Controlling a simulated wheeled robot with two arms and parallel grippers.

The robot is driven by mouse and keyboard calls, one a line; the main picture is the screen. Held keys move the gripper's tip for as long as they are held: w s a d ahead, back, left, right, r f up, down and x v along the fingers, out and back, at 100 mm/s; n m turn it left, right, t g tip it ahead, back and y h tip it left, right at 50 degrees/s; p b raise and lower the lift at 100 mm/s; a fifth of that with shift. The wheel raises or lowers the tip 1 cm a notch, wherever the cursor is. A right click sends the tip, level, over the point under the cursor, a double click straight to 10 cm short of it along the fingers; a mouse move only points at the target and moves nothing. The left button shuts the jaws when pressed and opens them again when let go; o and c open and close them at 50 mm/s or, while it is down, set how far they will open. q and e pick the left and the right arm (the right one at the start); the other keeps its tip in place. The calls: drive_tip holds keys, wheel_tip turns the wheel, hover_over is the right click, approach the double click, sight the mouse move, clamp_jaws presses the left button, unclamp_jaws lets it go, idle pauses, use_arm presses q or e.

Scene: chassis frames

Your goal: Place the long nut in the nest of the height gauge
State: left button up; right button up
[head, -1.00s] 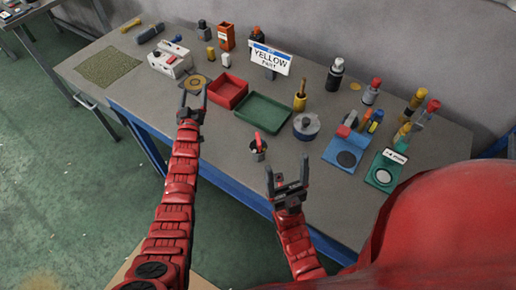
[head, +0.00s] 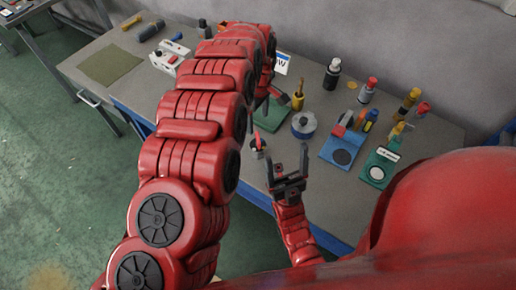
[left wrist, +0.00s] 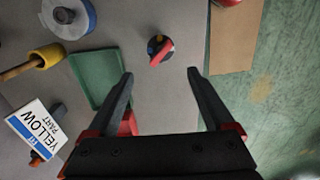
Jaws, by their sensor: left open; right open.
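I cannot pick out the long nut with certainty. Two small stations stand at the right of the bench in the head view: a blue base with a dark round pad (head: 343,157) and a teal base with a pale round seat (head: 376,173) and a small label. Which one is the height gauge is unclear. My left gripper (left wrist: 160,76) is open and empty above the bench, pointing down near a small dark round holder with a red piece (left wrist: 161,50); my arm largely hides it in the head view. My right gripper (head: 288,168) is open and empty over the bench's front edge.
Bottles and tools line the back right. The bench front (head: 335,218) is clear.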

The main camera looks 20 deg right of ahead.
sight(257, 137)
use_arm(q)
wheel_tip(257, 137, down, 8)
drive_tip(key=b, duration=0.6)
drive_tip(key=shift+r, duration=0.1)
wheel_tip(257, 137, down, 3)
drive_tip(key=shift+f, duration=0.6)
drive_tip(key=shift+f+p, duration=0.6)
drive_tip(key=shift+p, duration=0.15)
wheel_tip(257, 137, down, 3)
drive_tip(key=shift+s+r+p, duration=0.1)
drive_tip(key=shift+p, duration=0.6)
drive_tip(key=shift+f, duration=0.65)
drive_tip(key=shift+c, duration=0.2)
clamp_jaws()
